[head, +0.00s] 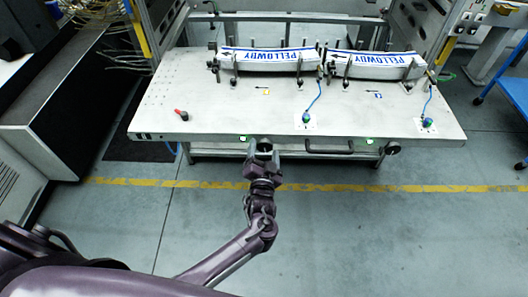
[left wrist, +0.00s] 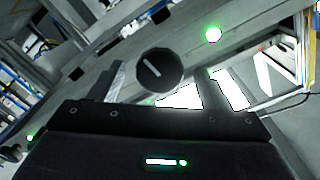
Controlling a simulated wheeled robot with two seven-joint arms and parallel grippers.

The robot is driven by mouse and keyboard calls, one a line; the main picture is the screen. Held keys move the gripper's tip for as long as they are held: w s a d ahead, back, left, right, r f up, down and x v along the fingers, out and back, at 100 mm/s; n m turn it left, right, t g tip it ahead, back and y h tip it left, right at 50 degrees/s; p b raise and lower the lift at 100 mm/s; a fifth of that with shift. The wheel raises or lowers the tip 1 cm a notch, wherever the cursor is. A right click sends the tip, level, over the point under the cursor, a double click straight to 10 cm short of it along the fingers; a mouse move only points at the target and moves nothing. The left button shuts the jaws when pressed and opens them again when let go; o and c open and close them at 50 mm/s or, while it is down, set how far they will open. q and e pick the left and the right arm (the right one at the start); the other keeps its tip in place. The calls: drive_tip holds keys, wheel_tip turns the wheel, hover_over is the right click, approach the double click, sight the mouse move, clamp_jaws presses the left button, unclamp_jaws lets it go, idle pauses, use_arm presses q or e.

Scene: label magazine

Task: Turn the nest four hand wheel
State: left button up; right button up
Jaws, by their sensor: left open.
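A dark round hand wheel (left wrist: 160,71) with a white line on its face shows in the left wrist view, on the bench's front edge. My left gripper (head: 264,154) is open at the bench front in the head view. In the left wrist view its two fingers point at the wheel, one on each side; I cannot tell whether they touch it. In the head view the gripper partly hides this wheel. A second dark hand wheel (head: 393,147) is on the front edge at the right. I cannot read a nest number on either. My right gripper is not in view.
The pale bench (head: 220,115) carries two label stacks, left (head: 268,61) and right (head: 375,66), held by dark posts. A red-tipped item (head: 181,114) lies at its left. A dark handle (head: 330,149) and green lights (head: 243,138) sit along the front. Floor in front is clear.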

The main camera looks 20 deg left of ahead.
use_arm(q)
drive_tip(key=v, duration=0.7)
drive_tip(key=shift+s, duration=0.35)
drive_tip(key=shift+d+f, duration=0.1)
drive_tip(key=shift+f, duration=0.05)
drive_tip(key=s+a+f+g+h, duration=0.2)
drive_tip(key=s+f+g, duration=0.3)
drive_tip(key=f, duration=0.8)
drive_tip(key=s+a+f+g+h, duration=0.1)
drive_tip(key=s+a+f+g, duration=0.15)
drive_tip(key=s+f, duration=0.8)
drive_tip(key=s+a+f+g, duration=0.1)
drive_tip(key=s+f+g, duration=0.2)
drive_tip(key=s+f, duration=0.2)
drive_tip(key=s+a+f+n+g+h, duration=0.1)
drive_tip(key=s+f, duration=0.4)
drive_tip(key=s, duration=0.6)
drive_tip(key=s+a+f+n+g, duration=0.1)
drive_tip(key=s+f+g, duration=0.3)
drive_tip(key=s+f, duration=0.2)
drive_tip(key=s, duration=0.2)
drive_tip(key=shift+s+a+g+h, duration=0.25)
drive_tip(key=shift+s+g+h, duration=0.05)
drive_tip(key=shift+s+g, duration=0.05)
